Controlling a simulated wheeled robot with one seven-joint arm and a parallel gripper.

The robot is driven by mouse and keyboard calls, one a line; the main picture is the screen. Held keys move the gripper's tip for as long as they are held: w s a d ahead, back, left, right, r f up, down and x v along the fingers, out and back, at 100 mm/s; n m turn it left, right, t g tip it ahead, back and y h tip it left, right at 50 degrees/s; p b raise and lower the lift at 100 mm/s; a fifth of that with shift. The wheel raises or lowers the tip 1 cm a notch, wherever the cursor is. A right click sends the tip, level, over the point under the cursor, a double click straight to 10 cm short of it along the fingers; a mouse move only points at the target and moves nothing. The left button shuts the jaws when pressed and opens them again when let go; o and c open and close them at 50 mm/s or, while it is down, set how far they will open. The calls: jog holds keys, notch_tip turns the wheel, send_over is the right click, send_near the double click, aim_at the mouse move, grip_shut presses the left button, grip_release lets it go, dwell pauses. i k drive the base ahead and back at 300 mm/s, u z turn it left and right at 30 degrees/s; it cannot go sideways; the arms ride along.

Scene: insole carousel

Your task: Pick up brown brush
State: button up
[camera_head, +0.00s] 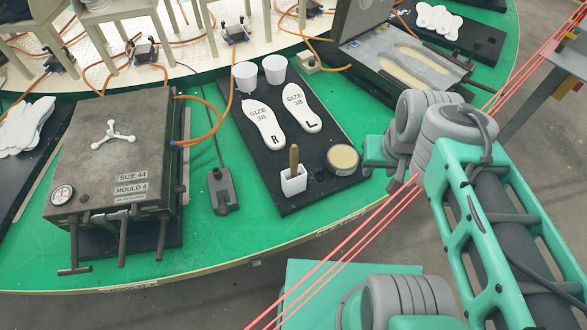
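The brown brush (294,157) stands upright in a small white square cup (294,182), with only its wooden handle showing. Its lower end is hidden inside the cup. The cup stands near the front end of a black board (268,190) on the green table. The end of my arm, with what looks like my gripper (376,156), is to the right of the brush, apart from it, over the board's right side. Its fingers cannot be made out, so I cannot tell whether they are open or shut.
A round tin (342,160) stands right of the cup. White size 38 insoles (263,124) and two white cups (274,69) lie farther back. A metal mould (115,165) stands at left and an open mould (400,65) at back right. Red cords (340,245) cross the front.

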aim_at(294, 149)
jog(key=u, duration=3.7)
jog(key=k, duration=0.55)
jog(key=z, duration=0.6)
